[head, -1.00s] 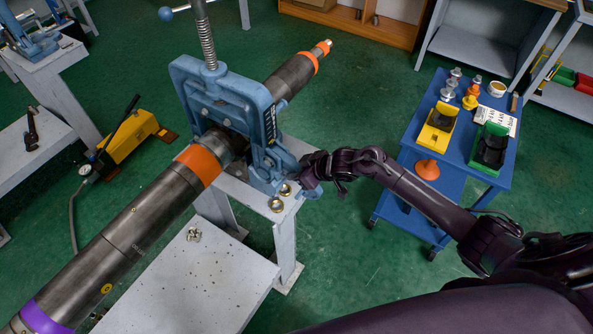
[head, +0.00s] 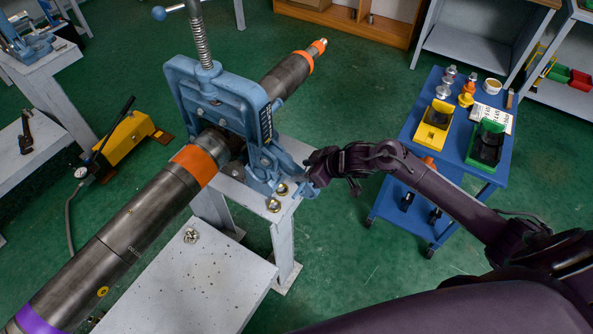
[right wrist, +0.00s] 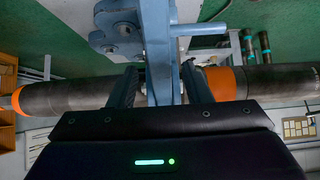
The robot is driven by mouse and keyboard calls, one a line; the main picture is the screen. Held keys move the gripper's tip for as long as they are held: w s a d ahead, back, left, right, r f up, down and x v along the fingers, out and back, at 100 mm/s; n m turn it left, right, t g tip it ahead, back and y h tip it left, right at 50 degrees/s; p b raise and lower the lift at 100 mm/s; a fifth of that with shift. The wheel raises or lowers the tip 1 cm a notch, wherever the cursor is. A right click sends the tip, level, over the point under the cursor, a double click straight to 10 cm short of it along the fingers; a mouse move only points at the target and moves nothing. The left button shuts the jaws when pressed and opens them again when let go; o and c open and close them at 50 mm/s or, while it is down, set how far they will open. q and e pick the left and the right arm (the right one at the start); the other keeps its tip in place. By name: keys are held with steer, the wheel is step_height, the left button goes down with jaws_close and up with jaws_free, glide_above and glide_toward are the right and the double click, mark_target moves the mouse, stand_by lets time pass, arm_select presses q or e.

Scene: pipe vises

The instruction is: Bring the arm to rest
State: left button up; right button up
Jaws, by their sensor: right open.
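The blue pipe vise (head: 222,93) stands on a pale stand and surrounds a long dark pipe (head: 135,222) with orange bands. My right gripper (head: 312,168) is beside the vise's lower right end, near its blue latch parts (head: 277,163). In the right wrist view, the open fingers (right wrist: 160,88) are on either side of a blue vise bar (right wrist: 160,50), with the pipe (right wrist: 70,95) passing behind. Whether the fingers touch the bar cannot be told. My left gripper is not in view.
A blue cart (head: 455,153) at the right holds yellow and green bins and small fittings; my right forearm passes in front of it. Brass rings (head: 273,205) lie on the vise stand. A yellow pump (head: 124,143) sits on the floor at left. Green floor is clear between stand and cart.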

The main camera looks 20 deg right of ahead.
steer(key=shift+v, duration=1.25)
